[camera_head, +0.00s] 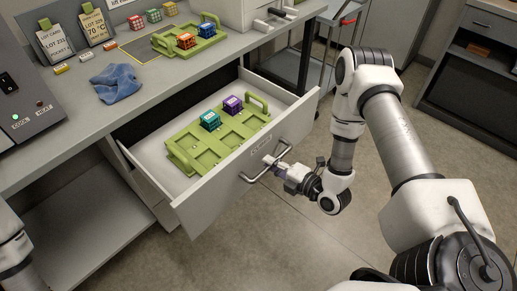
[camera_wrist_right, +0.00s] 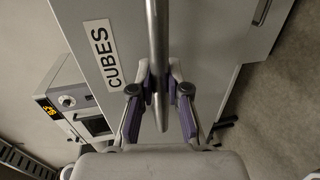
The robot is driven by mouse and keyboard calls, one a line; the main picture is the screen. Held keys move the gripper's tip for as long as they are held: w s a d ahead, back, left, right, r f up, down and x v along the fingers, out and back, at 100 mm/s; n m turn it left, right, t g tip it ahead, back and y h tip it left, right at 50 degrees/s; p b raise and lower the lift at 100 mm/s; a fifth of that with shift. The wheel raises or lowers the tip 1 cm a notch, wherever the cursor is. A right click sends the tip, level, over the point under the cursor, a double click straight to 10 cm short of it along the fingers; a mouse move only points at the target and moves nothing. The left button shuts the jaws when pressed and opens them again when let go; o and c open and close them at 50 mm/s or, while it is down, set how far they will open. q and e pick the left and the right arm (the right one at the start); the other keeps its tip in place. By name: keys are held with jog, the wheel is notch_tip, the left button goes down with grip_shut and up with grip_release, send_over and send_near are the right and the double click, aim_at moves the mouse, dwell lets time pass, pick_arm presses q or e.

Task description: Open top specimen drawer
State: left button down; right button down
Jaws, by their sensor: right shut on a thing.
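The top specimen drawer (camera_head: 245,165) is pulled well out from under the counter. Its front carries a metal bar handle (camera_head: 266,163). My right gripper (camera_head: 275,162) is shut on this handle. In the right wrist view the two fingers of my right gripper (camera_wrist_right: 158,88) sit on either side of the bar handle (camera_wrist_right: 158,40), beside a CUBES label (camera_wrist_right: 101,52) on the drawer front. Inside the drawer lies a green tray (camera_head: 222,139) with a teal cube (camera_head: 210,120) and a purple cube (camera_head: 232,105). Part of my left arm shows at the left edge, but its gripper does not.
The counter (camera_head: 60,100) holds a blue cloth (camera_head: 118,84), a second green tray (camera_head: 189,40) with cubes, lot cards and a switch box (camera_head: 30,100). A metal cart (camera_head: 335,50) stands behind my right arm. The floor (camera_head: 290,235) before the drawer is clear.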

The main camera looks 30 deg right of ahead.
jog(key=shift+f+p+v, duration=0.15)
jog(key=shift+p+v, duration=0.05)
jog(key=shift+v, duration=0.5)
jog(key=shift+f+p+v, duration=0.15)
jog(key=shift+v, duration=0.55)
jog(key=c, duration=1.1)
grip_release()
jog(key=shift+c, duration=0.2)
jog(key=v, duration=1.2)
